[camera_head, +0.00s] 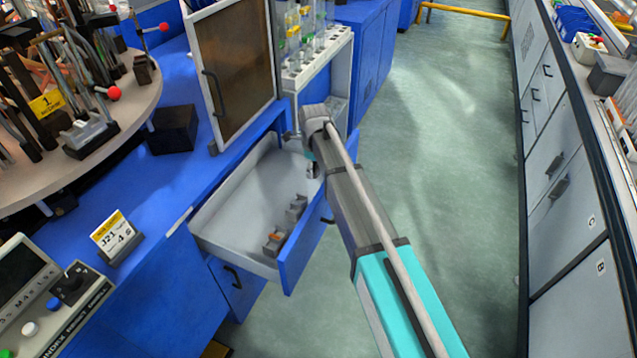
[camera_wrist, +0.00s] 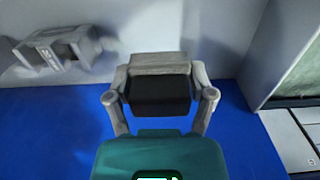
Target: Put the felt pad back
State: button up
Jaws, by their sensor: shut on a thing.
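My gripper (camera_head: 313,168) reaches over the open drawer (camera_head: 228,263), near its right rear corner. In the wrist view my gripper (camera_wrist: 160,84) has its two grey fingers closed on the sides of a block, which I take to be the felt pad (camera_wrist: 160,64). The block is pale grey at the far side with a black face (camera_wrist: 158,95) toward me. In the head view the held block is mostly hidden by the arm. The wrist view shows white drawer surface beyond it; I cannot tell whether the block touches it.
Small grey holders (camera_head: 273,243) stand in the drawer along its front panel; one grey holder (camera_wrist: 60,48) shows at upper left in the wrist view. The drawer's left part is bare. A framed brown door (camera_head: 236,62) and a tube rack (camera_head: 325,60) stand behind. Open floor lies right.

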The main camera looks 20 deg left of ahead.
aim_at(315, 181)
jog(key=shift+w+a+f+b, duration=0.1)
jog(key=shift+w+f+b, duration=0.4)
jog(key=shift+w+f, duration=0.3)
jog(key=shift+s, duration=0.15)
jog(key=shift+w+a+f+b, duration=0.1)
jog(key=shift+w+f+b, duration=0.4)
jog(key=shift+f+b, duration=1.5)
jog(key=shift+f, duration=0.05)
jog(key=shift+f, duration=0.15)
jog(key=o, duration=1)
jog(key=shift+s, duration=0.1)
jog(key=shift+c, duration=0.2)
jog(key=shift+r, duration=0.25)
